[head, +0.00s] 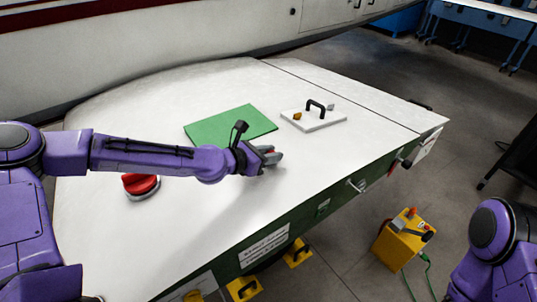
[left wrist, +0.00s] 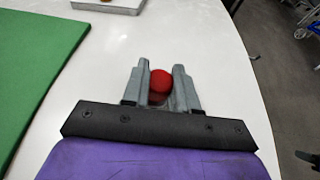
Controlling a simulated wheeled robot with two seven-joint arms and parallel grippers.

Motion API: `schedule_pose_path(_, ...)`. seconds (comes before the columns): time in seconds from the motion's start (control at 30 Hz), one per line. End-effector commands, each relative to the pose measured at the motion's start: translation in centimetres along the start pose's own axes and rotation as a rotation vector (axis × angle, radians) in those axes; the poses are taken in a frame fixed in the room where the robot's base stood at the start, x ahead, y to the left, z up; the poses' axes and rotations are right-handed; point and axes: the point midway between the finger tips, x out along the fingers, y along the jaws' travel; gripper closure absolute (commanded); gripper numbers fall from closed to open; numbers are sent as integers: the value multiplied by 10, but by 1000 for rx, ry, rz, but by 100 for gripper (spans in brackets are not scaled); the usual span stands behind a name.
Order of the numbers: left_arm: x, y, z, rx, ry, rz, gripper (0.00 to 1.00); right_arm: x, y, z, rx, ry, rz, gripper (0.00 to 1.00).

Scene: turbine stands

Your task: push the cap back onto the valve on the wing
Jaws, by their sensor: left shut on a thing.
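My left gripper (head: 272,157) is low over the white wing (head: 220,215), right of its middle. In the left wrist view its two grey fingers (left wrist: 160,88) are closed around a small round red thing, which looks like the cap (left wrist: 160,80). Whether the cap touches anything beneath it is hidden by the fingers. I cannot make out a bare valve in either view. A larger red dome on a grey base (head: 141,186) sits on the wing at the left, partly behind my left forearm. My right gripper is out of view.
A green mat (head: 230,125) lies behind my left gripper. A white plate with a black handle (head: 313,118) and a small orange-yellow piece lies farther right.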

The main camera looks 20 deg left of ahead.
Motion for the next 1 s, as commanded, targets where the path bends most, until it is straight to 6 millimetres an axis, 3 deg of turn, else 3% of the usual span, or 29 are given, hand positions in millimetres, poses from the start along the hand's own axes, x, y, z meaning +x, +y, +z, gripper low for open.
schedule_pose_path(0.03, 0, -3, -10, -5, 19, -8, 100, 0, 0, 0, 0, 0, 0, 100)
schedule_pose_path(0.2, 0, -4, -12, -6, 23, -10, 100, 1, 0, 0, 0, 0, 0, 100)
schedule_pose_path(0.23, 0, -4, -12, -6, 22, -10, 62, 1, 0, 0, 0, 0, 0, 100)
schedule_pose_path(0.3, 0, -4, -11, -6, 21, -9, 42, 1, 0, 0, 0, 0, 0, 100)
schedule_pose_path(0.5, 0, -2, -8, -5, 15, -6, 42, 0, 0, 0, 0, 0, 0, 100)
schedule_pose_path(0.57, 0, -2, -8, -4, 14, -5, 34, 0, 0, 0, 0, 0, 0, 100)
schedule_pose_path(0.83, -1, -1, -6, -4, 11, -4, 34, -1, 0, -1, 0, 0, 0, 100)
schedule_pose_path(1.0, -16, 0, -2, -6, 11, -2, 34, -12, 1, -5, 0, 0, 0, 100)
